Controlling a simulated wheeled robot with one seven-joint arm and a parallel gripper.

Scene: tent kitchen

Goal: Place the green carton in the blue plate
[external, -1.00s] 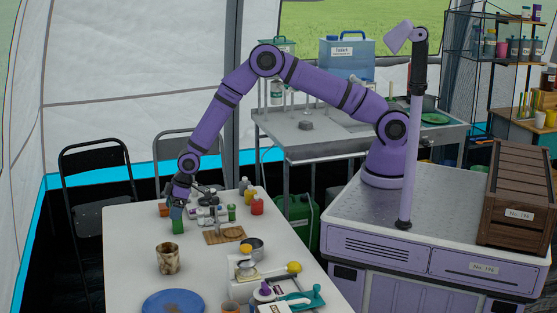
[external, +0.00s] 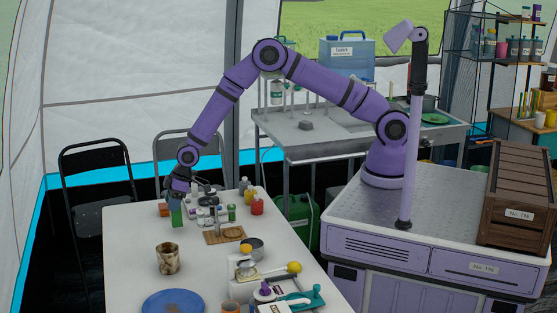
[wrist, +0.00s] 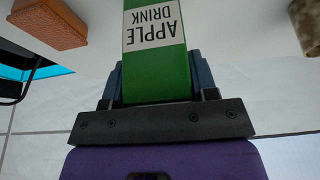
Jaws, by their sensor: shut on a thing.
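The green carton (external: 177,216) is upright at the far left part of the white table. Its "APPLE DRINK" label faces the camera in the wrist view (wrist: 155,75). My gripper (external: 175,203) is shut on the carton, with one dark finger on each side of it. I cannot tell surely whether the carton's base touches the table. The blue plate (external: 174,303) lies flat at the table's near edge, partly cut off by the frame, and its visible surface is bare.
A marbled brown cup (external: 167,258) stands between the carton and the plate. An orange-brown block (wrist: 50,24) is close to the carton.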

